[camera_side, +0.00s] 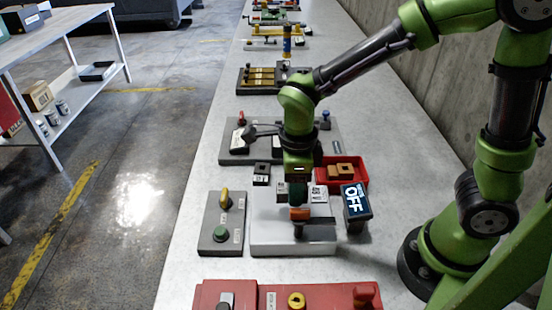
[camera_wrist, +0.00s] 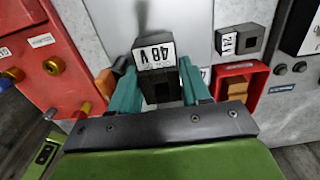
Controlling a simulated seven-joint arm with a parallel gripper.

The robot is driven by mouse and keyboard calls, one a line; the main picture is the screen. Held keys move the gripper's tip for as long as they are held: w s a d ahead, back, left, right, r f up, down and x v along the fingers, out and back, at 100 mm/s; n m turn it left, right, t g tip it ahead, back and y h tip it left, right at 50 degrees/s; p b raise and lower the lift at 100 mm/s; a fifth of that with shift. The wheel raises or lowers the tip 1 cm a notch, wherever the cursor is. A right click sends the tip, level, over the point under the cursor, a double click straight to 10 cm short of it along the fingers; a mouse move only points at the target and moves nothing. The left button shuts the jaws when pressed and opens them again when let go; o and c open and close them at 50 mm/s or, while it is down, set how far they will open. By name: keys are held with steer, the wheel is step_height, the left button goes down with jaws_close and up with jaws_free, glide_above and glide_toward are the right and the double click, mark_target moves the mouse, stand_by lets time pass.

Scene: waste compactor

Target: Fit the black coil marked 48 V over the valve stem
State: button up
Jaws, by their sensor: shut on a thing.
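The black coil marked 48 V (camera_wrist: 160,68) sits between the teal fingers of my gripper (camera_wrist: 160,90) in the wrist view. The fingers are shut on its sides, and its white label shows. In the side view my gripper (camera_side: 298,198) is low over the light grey plate (camera_side: 270,240). An orange part (camera_side: 300,213), probably of the valve, shows just in front of my gripper. It also shows left of the fingers in the wrist view (camera_wrist: 105,82). I cannot make out the valve stem clearly. Whether the coil touches anything below is hidden.
A black coil marked 24 (camera_wrist: 239,39) stands beside a red tray (camera_wrist: 265,78) holding orange-brown blocks. A display reading OFF (camera_side: 356,201) stands right of the plate. A grey button box (camera_side: 220,224) is at left. A red panel (camera_side: 243,294) lies in front.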

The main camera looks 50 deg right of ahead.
steer(key=shift+f, duration=2.3)
steer(key=o, duration=1.2)
steer(key=shift+o, duration=0.2)
step_height(320, 180, up, 17)
steer(key=shift+f, duration=0.1)
steer(key=s+d+r+n+t+y, duration=0.1)
steer(key=s+d+n+t, duration=0.2)
steer(key=n, duration=0.8)
steer(key=s+d+r+n+t+y, duration=0.1)
steer(key=s+d+n+t, duration=0.2)
steer(key=n, duration=0.9)
steer(key=shift+s+d+r+t, duration=0.25)
steer(key=shift+d+t, duration=0.35)
steer(key=shift+d, duration=0.65)
